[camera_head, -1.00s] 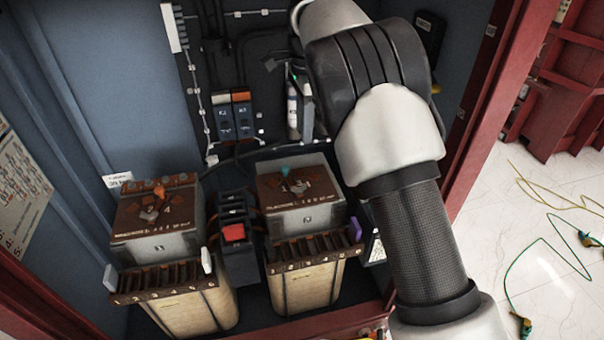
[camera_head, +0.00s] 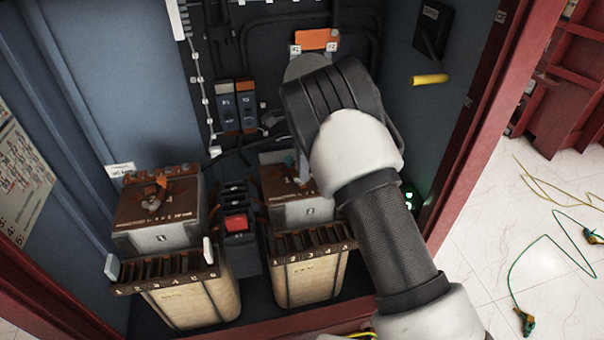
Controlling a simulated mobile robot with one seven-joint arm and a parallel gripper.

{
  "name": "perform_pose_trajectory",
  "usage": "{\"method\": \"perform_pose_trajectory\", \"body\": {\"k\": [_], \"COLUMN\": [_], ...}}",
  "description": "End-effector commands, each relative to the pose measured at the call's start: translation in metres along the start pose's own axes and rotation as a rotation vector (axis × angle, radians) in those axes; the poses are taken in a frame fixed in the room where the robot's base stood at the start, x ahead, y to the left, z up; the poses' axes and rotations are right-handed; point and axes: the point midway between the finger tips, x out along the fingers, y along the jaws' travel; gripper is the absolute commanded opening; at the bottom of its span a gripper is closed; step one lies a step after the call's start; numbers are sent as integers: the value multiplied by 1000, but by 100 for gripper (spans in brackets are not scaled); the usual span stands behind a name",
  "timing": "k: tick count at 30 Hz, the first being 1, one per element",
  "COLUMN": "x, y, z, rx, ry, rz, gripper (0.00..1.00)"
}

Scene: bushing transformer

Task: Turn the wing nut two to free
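Two box-shaped transformers stand side by side in the cabinet. The left transformer (camera_head: 163,240) has a small grey wing nut (camera_head: 151,204) and an orange piece (camera_head: 161,181) on its brown top. The right transformer (camera_head: 312,212) has a teal piece (camera_head: 290,160) on top; my arm covers much of that top, including any wing nut there. I cannot tell which nut is number two. My gripper (camera_head: 303,167) is mostly hidden behind my forearm, with only a thin pale part showing at the right transformer's top beside the teal piece. Its opening and any contact cannot be made out.
A black unit with a red block (camera_head: 237,223) stands between the transformers. Blue-grey breakers (camera_head: 237,105), an orange block (camera_head: 317,39) and a yellow handle (camera_head: 430,79) are on the cabinet walls. Red cabinet frame (camera_head: 485,110) is at right; cables (camera_head: 545,253) lie on the floor outside.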

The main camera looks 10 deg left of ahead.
Motion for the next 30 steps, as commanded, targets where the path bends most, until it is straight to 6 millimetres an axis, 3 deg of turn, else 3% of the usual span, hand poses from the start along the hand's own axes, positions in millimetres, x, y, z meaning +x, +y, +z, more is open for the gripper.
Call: {"method": "perform_pose_trajectory", "body": {"k": [6, 15, 16, 20, 30], "x": [20, 23, 23, 23, 22], "y": [0, 0, 0, 0, 0], "z": [0, 0, 0, 0, 0], "rx": [-1, -1, -1, -1, -35], "ry": [1, 0, 0, 0, -1], "rz": [1, 0, 0, 0, 0], "gripper": [25, 25, 23, 1, 0]}}
